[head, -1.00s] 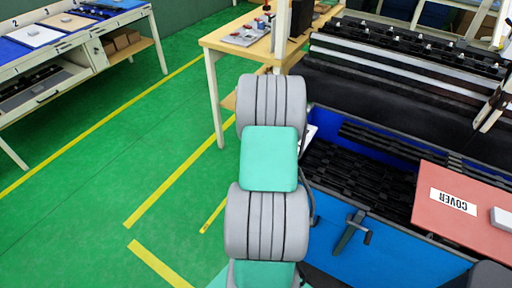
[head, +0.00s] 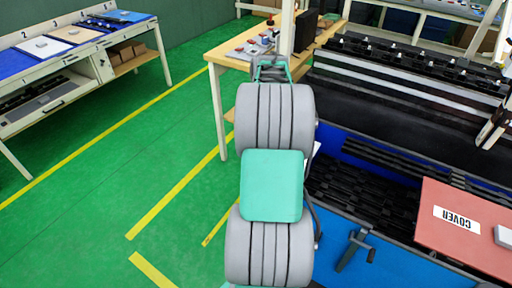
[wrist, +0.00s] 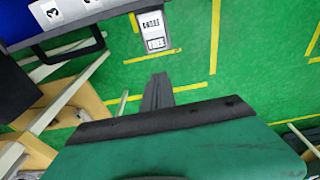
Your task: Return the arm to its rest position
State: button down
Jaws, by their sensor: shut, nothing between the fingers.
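My arm rises through the middle of the head view as grey ribbed links with a teal pad between them. A dark and teal part of my arm shows at its top, in front of the wooden table; the fingertips cannot be made out there. In the wrist view, my gripper (wrist: 158,90) shows as dark grey fingers beyond the green and black wrist housing. The fingers are shut together, with nothing between them, and green floor lies behind them.
A wooden table (head: 229,60) with small parts stands behind my arm. A blue bin (head: 395,262) with black strips and a red COVER panel (head: 468,232) are at right. A bench (head: 97,58) with numbered places stands at left. Green floor (head: 90,215) between is clear.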

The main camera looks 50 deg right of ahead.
jog(key=shift+r, duration=0.5)
